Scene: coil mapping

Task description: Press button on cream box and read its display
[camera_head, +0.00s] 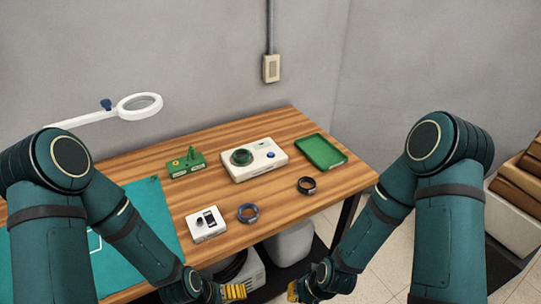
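A cream box (262,168) lies on the wooden table, right of its middle. On its top are a dark green ring (241,157) at the left and a blue button (270,155) at the right. Any display on it is too small to make out. A smaller white box (203,231) with a dark window and a dark knob stands nearer the front edge. My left gripper (235,292) and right gripper (293,291), both with yellow fingers, are low at the bottom of the view, in front of the table and well away from the cream box. Whether they are open is unclear.
A green tray (320,152) is at the back right, a green device (186,165) left of the cream box. A teal mat (154,205) and magnifier lamp (139,106) are at the left.

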